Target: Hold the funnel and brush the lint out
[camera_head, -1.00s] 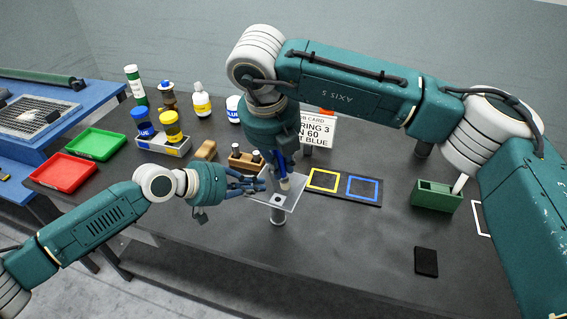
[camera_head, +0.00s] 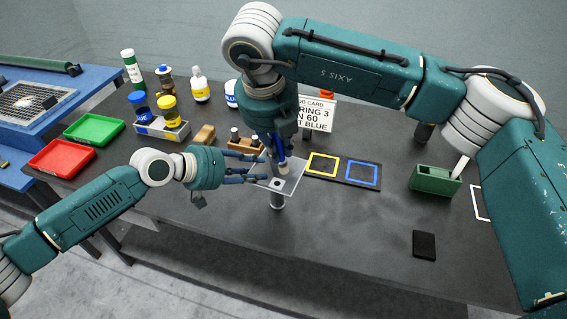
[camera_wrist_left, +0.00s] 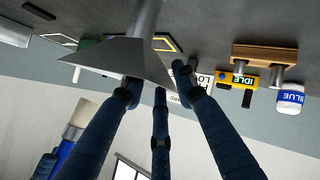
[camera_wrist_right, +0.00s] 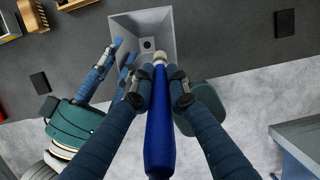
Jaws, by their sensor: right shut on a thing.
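The funnel (camera_head: 290,183) is a pale grey square hopper on a short stem at the table's front edge. It also shows in the right wrist view (camera_wrist_right: 145,22), with a dark hole in its middle, and in the left wrist view (camera_wrist_left: 120,58). My right gripper (camera_wrist_right: 158,82) is shut on the brush (camera_wrist_right: 160,135), which has a blue handle and pale tip. The brush points down over the funnel; whether its tip touches the wall is unclear. My left gripper (camera_head: 262,178) has its fingers spread beside the funnel's left side, open. Lint cannot be made out.
Behind stand a job card (camera_head: 316,114), a wooden block (camera_head: 243,146) and several bottles. Right of the funnel lies a dark board (camera_head: 343,172) with yellow and blue squares. A green box (camera_head: 435,180) and black pad (camera_head: 424,245) lie further right. Red and green trays sit left.

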